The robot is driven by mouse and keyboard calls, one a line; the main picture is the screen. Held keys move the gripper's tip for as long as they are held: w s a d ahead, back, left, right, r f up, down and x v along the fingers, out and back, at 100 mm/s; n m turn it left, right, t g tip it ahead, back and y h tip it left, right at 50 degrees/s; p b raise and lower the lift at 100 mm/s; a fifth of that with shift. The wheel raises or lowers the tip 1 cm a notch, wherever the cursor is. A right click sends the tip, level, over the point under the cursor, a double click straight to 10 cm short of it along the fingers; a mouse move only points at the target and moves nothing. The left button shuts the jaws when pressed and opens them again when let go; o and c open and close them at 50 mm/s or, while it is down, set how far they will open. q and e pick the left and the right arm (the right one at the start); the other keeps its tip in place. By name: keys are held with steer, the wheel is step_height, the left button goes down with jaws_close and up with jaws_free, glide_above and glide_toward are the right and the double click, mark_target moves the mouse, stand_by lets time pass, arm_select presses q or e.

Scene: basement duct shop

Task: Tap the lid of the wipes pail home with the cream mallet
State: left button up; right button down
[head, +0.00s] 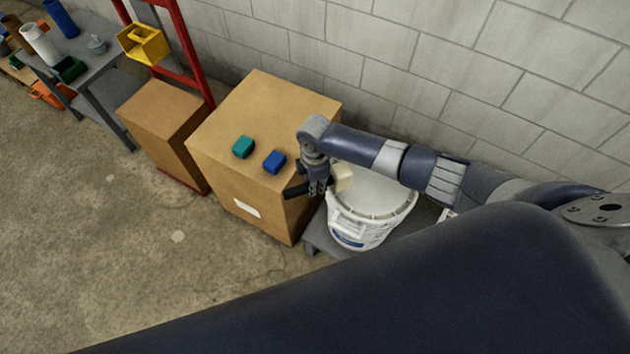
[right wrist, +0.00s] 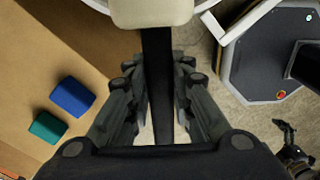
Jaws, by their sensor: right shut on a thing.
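The white wipes pail (head: 350,228) stands on a low grey platform by the wall. Its pale lid (head: 385,190) lies on top; I cannot tell whether it is fully seated. My right gripper (head: 318,186) is shut on the dark handle of the cream mallet (head: 344,177), at the pail's left side. The mallet head appears over the lid's left edge; whether it touches is unclear. In the right wrist view the handle (right wrist: 158,85) runs between the fingers, and the cream head (right wrist: 152,12) is at the top edge, hiding part of the pail.
A large cardboard box (head: 218,173) stands left of the pail, with a teal block (head: 243,147) and a blue block (head: 274,161) on top. A smaller carton (head: 160,115) and a yellow bin (head: 142,45) on a red frame are further left. Open concrete floor lies in front.

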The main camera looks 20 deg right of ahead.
stand_by(0.3)
step_height(320, 180, down, 4)
steer(key=b, duration=0.2)
steer(key=shift+r+b, duration=0.1)
steer(key=shift+b, duration=0.3)
step_height(320, 180, up, 4)
steer(key=p, duration=0.3)
steer(key=shift+f+p, duration=0.2)
steer(key=shift+p, duration=0.1)
step_height(320, 180, up, 4)
steer(key=p, duration=0.4)
